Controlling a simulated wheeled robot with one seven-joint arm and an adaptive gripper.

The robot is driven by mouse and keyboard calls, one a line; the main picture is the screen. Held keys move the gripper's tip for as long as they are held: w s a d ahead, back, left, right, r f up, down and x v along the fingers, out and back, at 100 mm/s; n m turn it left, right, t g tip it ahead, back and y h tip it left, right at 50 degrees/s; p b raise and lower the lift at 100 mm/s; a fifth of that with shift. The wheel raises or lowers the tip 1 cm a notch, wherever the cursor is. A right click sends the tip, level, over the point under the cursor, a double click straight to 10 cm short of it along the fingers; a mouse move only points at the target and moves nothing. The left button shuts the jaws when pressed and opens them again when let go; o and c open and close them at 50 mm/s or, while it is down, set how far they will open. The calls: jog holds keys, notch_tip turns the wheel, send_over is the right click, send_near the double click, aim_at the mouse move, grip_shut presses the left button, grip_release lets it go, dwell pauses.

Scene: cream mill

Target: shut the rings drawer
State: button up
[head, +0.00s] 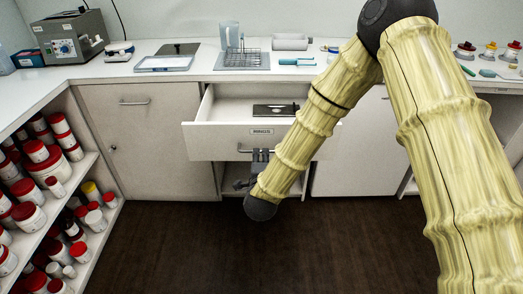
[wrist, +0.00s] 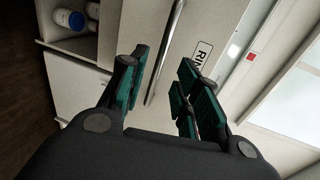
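The rings drawer (head: 225,141) is a pale drawer pulled out from the counter, with a dark flat item (head: 275,110) lying inside. In the head view my gripper (head: 260,155) is at the drawer front, partly hidden by my arm.
A closed cabinet door (head: 145,135) is to the left and another (head: 355,150) to the right. Shelves of red-lidded jars (head: 45,165) stand at the far left. Instruments and a wire rack (head: 243,60) are on the counter (head: 205,65). The dark floor (head: 170,245) in front is clear.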

aim_at(261, 152)
jog(key=shift+x, duration=2.9)
jog(key=shift+c, duration=0.2)
grip_shut()
